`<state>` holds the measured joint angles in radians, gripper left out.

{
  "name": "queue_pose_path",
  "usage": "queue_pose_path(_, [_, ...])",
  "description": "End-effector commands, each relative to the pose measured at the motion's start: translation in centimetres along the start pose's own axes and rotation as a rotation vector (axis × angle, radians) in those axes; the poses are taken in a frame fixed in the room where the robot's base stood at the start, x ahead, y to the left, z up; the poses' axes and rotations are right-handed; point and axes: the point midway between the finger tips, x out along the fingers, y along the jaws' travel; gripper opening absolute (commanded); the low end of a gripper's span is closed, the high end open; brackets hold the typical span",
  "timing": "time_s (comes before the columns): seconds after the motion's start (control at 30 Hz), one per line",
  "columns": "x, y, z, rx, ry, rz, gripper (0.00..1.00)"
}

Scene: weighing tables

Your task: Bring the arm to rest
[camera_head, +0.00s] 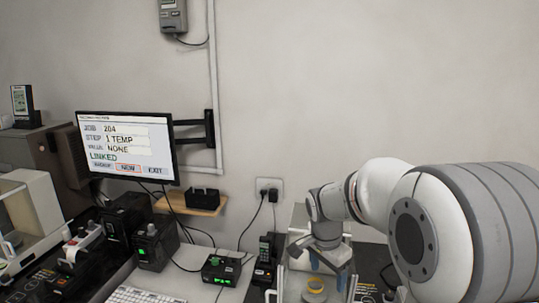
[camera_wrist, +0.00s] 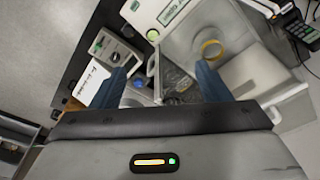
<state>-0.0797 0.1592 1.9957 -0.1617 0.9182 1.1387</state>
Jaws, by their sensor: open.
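My white arm (camera_head: 385,190) reaches in from the right of the head view and bends down at the wrist. My gripper (camera_head: 329,270) points down over the table at the lower right, and it also shows in the wrist view (camera_wrist: 162,80). Its two blue fingers are spread apart with nothing held between them. In the wrist view a yellow ring-shaped item (camera_wrist: 211,49) lies beyond the right finger, apart from it.
A wall-mounted monitor (camera_head: 125,145) reads "LINKED". Black devices (camera_head: 155,245) with green displays stand left of the gripper, near a white keyboard (camera_head: 140,296). A handheld device (camera_head: 264,250) stands close beside the gripper.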

Motion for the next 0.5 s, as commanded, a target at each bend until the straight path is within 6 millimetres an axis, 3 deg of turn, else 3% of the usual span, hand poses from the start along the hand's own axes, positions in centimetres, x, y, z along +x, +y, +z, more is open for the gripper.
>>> queue_pose_path(0.5, [0.0,6.5,3.7,-0.328,0.011,-0.078,0.69])
